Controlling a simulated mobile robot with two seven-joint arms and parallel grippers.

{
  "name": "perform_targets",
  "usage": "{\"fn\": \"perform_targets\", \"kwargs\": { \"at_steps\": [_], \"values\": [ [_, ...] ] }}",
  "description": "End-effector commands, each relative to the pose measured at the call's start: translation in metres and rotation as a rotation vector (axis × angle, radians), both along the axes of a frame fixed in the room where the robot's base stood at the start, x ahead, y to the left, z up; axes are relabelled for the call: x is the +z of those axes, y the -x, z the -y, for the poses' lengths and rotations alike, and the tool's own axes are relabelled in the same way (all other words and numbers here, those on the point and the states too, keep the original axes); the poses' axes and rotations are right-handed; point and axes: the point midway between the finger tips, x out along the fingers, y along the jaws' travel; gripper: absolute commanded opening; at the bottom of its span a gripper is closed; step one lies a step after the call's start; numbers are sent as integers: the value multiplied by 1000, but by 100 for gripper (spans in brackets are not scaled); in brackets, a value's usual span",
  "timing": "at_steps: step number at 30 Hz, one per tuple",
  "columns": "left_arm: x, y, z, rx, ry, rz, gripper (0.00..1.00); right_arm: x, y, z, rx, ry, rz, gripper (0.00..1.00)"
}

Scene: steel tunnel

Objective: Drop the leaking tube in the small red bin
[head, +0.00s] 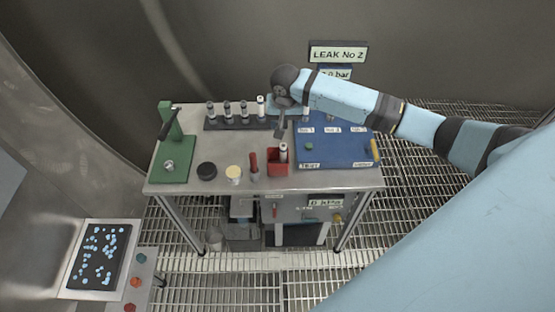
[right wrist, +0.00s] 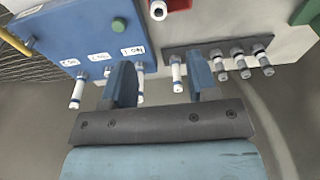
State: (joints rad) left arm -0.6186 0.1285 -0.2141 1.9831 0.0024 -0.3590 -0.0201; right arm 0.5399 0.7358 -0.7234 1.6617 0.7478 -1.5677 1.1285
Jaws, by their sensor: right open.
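The small red bin (head: 277,168) stands on the steel table near its front edge. A tube (head: 283,152) with a white top stands in the bin, its upper end above the rim. In the right wrist view, the bin (right wrist: 178,5) is at the top edge with the tube's white end (right wrist: 158,10) beside it. My right gripper (head: 281,132) points down just behind the bin. In the right wrist view, its two fingers (right wrist: 163,82) are apart, with nothing gripped between them. My left gripper is not in view.
A dark rack (head: 235,122) with several tubes stands at the back. A blue test panel (head: 340,151) is at the right. A green press (head: 172,165), a black puck (head: 206,171), a pale-topped jar (head: 233,174) and a red-topped stick (head: 254,168) are left of the bin.

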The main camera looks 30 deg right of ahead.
Motion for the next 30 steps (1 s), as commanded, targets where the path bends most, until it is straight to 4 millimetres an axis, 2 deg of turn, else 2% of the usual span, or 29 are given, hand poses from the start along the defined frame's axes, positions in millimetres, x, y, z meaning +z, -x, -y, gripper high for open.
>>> {"fn": "perform_targets", "kwargs": {
  "at_steps": [6, 12, 18, 30],
  "values": [
    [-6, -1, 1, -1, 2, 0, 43, 48, 6, -4, 1, 0, 2, 54],
    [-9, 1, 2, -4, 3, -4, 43, 75, 10, -6, 0, 0, 0, 54],
    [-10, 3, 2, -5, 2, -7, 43, 84, 11, -6, -1, 1, 0, 54],
    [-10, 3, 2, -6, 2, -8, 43, 82, 12, -7, 3, -2, 0, 54]
  ]
}}
